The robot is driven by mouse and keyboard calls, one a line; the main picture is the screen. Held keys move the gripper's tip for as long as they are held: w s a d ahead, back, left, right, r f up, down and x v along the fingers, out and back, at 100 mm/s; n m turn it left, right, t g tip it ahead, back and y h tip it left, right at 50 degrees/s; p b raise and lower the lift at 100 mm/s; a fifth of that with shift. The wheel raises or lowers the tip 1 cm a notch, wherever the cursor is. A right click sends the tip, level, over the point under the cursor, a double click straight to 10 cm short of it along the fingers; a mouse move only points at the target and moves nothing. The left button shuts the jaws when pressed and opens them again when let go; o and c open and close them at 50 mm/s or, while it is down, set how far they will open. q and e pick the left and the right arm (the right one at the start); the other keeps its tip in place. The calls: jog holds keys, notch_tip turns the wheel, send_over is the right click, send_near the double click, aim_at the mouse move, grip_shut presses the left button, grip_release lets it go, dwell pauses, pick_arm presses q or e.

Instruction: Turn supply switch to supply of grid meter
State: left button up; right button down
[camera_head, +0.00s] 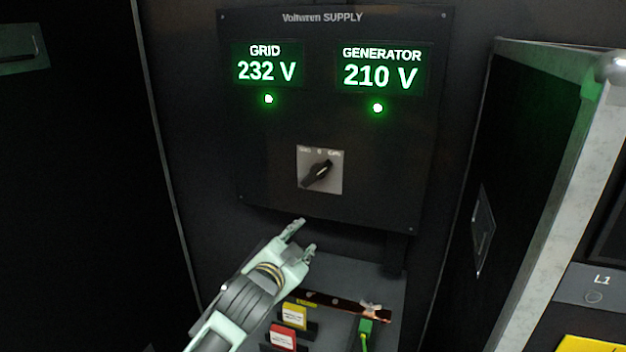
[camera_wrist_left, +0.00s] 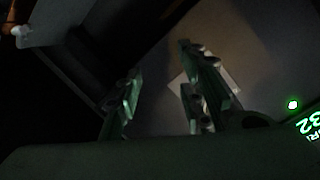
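The supply switch (camera_head: 319,170) is a black knob on a light square plate, low on the black supply panel. Its knob lies diagonally, and its pale mark points up and right, toward the right-hand label. The grid meter (camera_head: 266,70) reads 232 V and the generator meter (camera_head: 380,74) reads 210 V, both in lit green. My left gripper (camera_head: 303,236) is open and empty, below and slightly left of the switch, apart from it. In the left wrist view, the open fingers (camera_wrist_left: 160,82) stand before the panel; one partly hides the switch plate (camera_wrist_left: 232,78). My right gripper is not seen.
Green lamps glow under both meters. Below the panel are a copper bar (camera_head: 340,304), yellow (camera_head: 294,316) and red (camera_head: 283,337) blocks and a green connector (camera_head: 365,327). An open cabinet door (camera_head: 545,190) stands at the right. The space before the switch is clear.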

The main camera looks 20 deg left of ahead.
aim_at(314, 177)
pick_arm(q)
jog(key=w+r+m+t, duration=0.25)
jog(key=w+r, duration=0.25)
jog(key=r, duration=0.5)
jog(key=shift+n, duration=0.45)
jog(key=shift+w+a+p, duration=0.15)
jog(key=shift+w+p, duration=0.4)
jog(key=shift+w, duration=1.4)
jog(key=shift+w+a+p, duration=0.15)
jog(key=shift+w+p, duration=0.35)
jog(key=shift+w, duration=1.45)
grip_shut()
